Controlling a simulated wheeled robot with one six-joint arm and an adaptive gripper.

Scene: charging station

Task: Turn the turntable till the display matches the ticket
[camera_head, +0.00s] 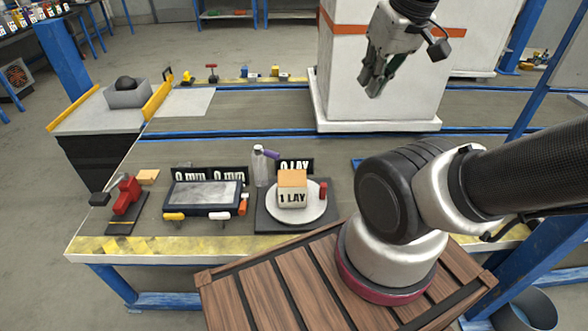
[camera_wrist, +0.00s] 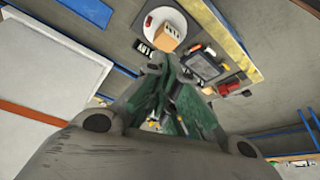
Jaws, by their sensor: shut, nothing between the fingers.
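The turntable (camera_head: 272,212) is a white round plate on a dark base near the front edge of the bench. A pale block with an orange top (camera_head: 292,178) stands on it, and the label "1 LAY" (camera_head: 292,198) shows at its front. A small red peg (camera_head: 323,190) stands at the plate's right edge. The black display (camera_head: 296,165) behind reads "0 LAY". The wrist view also shows the turntable (camera_wrist: 155,20) at the top. My gripper (camera_head: 373,88) is shut and empty, high above the bench, behind and right of the turntable.
A scale-like device (camera_head: 203,196) with two "0 mm" displays sits left of the turntable. A red tool (camera_head: 127,195) stands farther left. A bottle (camera_head: 261,166) stands behind the turntable. A tall white box (camera_head: 350,100) with an orange band stands behind my gripper.

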